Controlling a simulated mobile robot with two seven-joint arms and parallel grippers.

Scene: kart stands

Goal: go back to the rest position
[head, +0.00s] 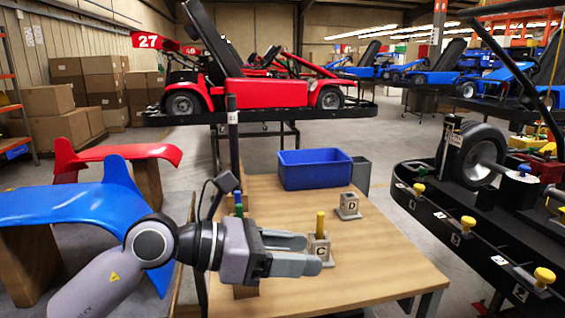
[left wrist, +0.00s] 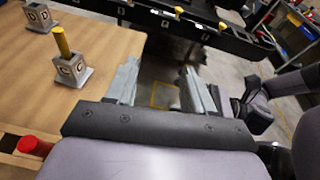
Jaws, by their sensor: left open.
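My left gripper (head: 314,254) reaches in from the left over the wooden table in the head view, pointing right. Its two fingers are apart, and the left wrist view shows nothing between them (left wrist: 160,82). In the head view the fingers partly cover a grey block marked C (head: 319,245) with a yellow peg upright in it. In the left wrist view that block (left wrist: 71,72) stands to the left, apart from the fingers.
The table (head: 385,270) also carries a block marked D (head: 348,206) and a blue bin (head: 315,169). Blue and red body panels (head: 75,205) stand left. A dark kart frame with yellow knobs (head: 467,222) stands right. A red kart (head: 255,90) is behind.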

